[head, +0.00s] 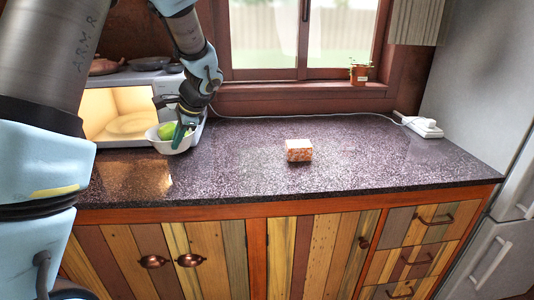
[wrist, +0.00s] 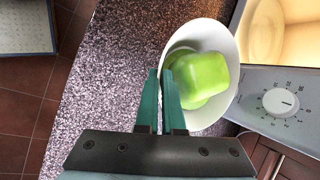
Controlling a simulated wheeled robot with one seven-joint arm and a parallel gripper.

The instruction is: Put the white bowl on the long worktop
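The white bowl (head: 162,144) is in front of the lit microwave at the left end of the long worktop (head: 240,170). It holds a smooth green item (wrist: 203,75), which also shows in the head view (head: 167,132). My gripper (wrist: 160,78) has its green fingers close together at the bowl's near rim, one outside and one over the inside. It appears shut on that rim. The bowl (wrist: 226,38) looks slightly tilted in the wrist view. I cannot tell whether its base touches the worktop.
The open microwave (head: 88,135) has dark dishes (head: 150,64) on top. An orange-white box (head: 299,150) stands mid-worktop. A white power strip (head: 423,127) and cable lie at the back right. A small pot (head: 359,74) is on the windowsill. Worktop around the box is clear.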

